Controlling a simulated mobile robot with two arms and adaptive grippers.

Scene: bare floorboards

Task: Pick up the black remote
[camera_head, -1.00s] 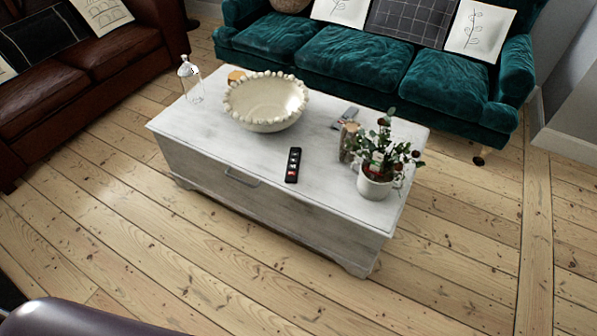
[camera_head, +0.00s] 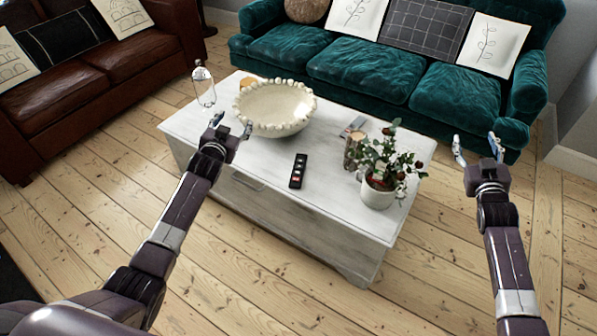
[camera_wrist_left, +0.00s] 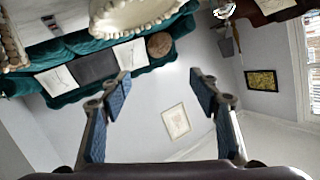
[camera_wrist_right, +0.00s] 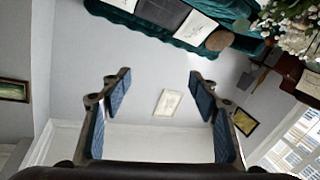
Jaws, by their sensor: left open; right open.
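The black remote (camera_head: 298,170) lies flat on the white wooden coffee table (camera_head: 325,205), near its front edge. It has a few light buttons and a red one. My left gripper (camera_head: 232,124) is open and empty, at the left part of the table in the head view, left of the remote and in front of the bowl. My right gripper (camera_head: 477,148) is open and empty, beyond the table's right end. The left wrist view shows the open left fingers (camera_wrist_left: 161,95); the right wrist view shows the open right fingers (camera_wrist_right: 160,95).
A cream beaded bowl (camera_head: 274,110), a glass bottle (camera_head: 204,87) and a potted plant (camera_head: 379,190) stand on the table. A teal sofa (camera_head: 365,75) is behind, a brown leather sofa (camera_head: 110,80) left. Floorboards (camera_head: 100,210) in front are clear.

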